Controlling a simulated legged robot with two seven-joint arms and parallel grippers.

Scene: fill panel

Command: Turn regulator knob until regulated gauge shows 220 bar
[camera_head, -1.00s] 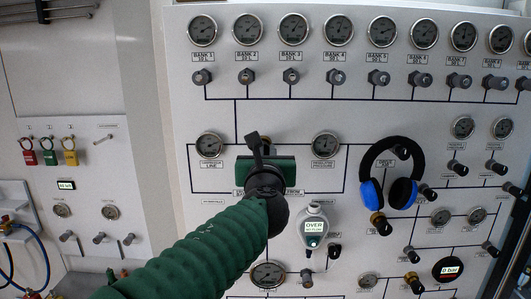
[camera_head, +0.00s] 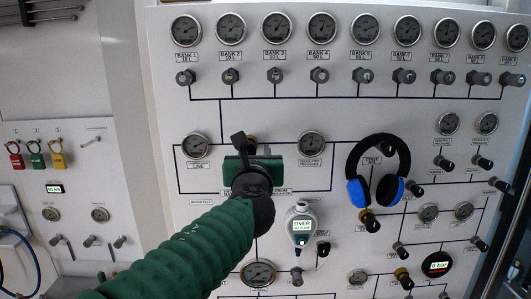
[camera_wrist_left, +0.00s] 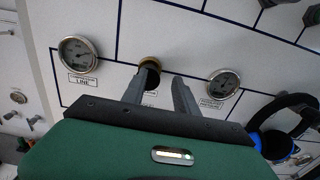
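The regulator knob (camera_wrist_left: 149,76), dark with a brass collar, sits between two gauges in the left wrist view. In the head view my gripper hides most of it. The regulated pressure gauge (camera_head: 312,145) is right of it and also shows in the left wrist view (camera_wrist_left: 223,84); its reading is too small to tell. My left gripper (camera_wrist_left: 160,80) has its two fingers apart, pointing at the panel close to the knob. The left finger overlaps the knob in the picture; I cannot tell whether it touches. The left gripper also shows in the head view (camera_head: 245,144). My right gripper is not in view.
The line gauge (camera_head: 196,146) is left of the knob. Blue and black headphones (camera_head: 378,170) hang to the right. A grey handheld meter reading "OVER" (camera_head: 301,226) is below. Bank gauges and valve knobs line the top. Coloured padlocks (camera_head: 36,155) hang at the left.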

